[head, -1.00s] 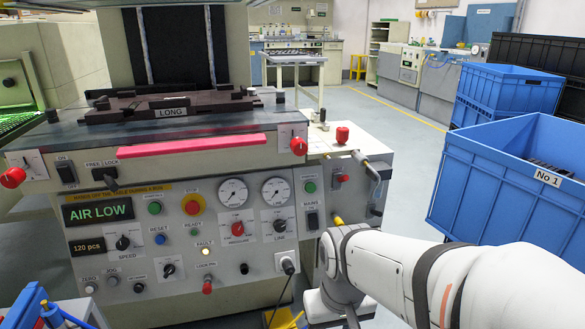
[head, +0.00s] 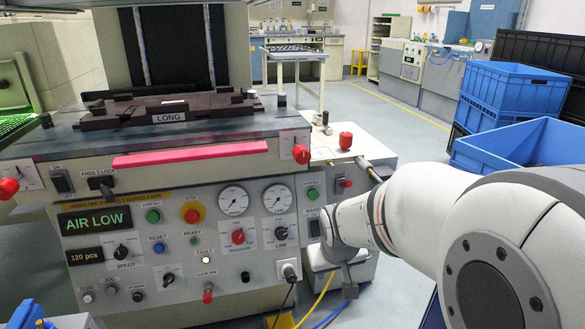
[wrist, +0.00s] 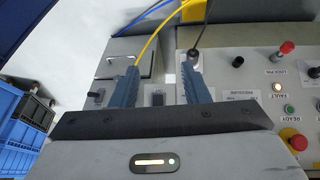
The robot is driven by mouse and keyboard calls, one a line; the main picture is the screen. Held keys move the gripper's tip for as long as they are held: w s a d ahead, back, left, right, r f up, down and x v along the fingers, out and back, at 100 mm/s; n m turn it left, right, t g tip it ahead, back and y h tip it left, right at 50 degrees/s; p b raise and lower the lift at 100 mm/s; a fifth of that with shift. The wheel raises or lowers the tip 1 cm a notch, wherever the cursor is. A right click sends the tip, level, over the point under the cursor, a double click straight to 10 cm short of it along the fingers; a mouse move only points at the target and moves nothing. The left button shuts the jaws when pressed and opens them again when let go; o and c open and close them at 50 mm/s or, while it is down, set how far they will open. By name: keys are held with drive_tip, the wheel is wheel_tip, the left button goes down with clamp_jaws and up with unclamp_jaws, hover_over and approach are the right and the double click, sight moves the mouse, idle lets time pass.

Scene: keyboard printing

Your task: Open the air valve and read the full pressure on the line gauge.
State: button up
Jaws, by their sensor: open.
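The machine's front panel (head: 218,268) carries two round dials at upper right, a left gauge (head: 233,200) and a right gauge (head: 278,198). Their needles are too small to read. The display (head: 95,220) reads AIR LOW in green. A black switch (wrist: 157,99) shows between the fingers. In the head view my fingers are not clearly seen.
A black plug (head: 289,271) with a cable sits low on the panel. A yellow hose (wrist: 150,47) and a blue hose run near my fingertips. A red knob (head: 346,140) stands on the side cabinet. Blue crates (head: 512,97) stand at right; the aisle behind is clear.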

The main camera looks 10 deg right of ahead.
drive_tip(key=w+d+r+n+t+p, duration=0.1)
drive_tip(key=w+d+t+p, duration=0.15)
drive_tip(key=w+d, duration=0.45)
drive_tip(key=w+d+r+t+p, duration=0.1)
drive_tip(key=w+d+t+p, duration=0.2)
drive_tip(key=w, duration=0.9)
drive_tip(key=n+t, duration=0.1)
drive_tip(key=t, duration=0.3)
approach(348, 185)
wheel_tip(348, 185, down, 3)
drive_tip(key=w+a, duration=0.1)
drive_tip(key=w+d+f+n+t+y+p, duration=0.1)
drive_tip(key=w+d+n+t+y+p, duration=0.1)
drive_tip(key=d+t+y+p, duration=0.15)
drive_tip(key=shift+y, duration=0.25)
drive_tip(key=w, duration=0.2)
drive_tip(key=w+b, duration=0.1)
drive_tip(key=w, duration=0.2)
drive_tip(key=w+a+b, duration=0.1)
drive_tip(key=w, duration=0.1)
drive_tip(key=shift+w+a, duration=0.1)
drive_tip(key=shift+w, duration=0.05)
drive_tip(key=shift+c, duration=0.4)
clamp_jaws()
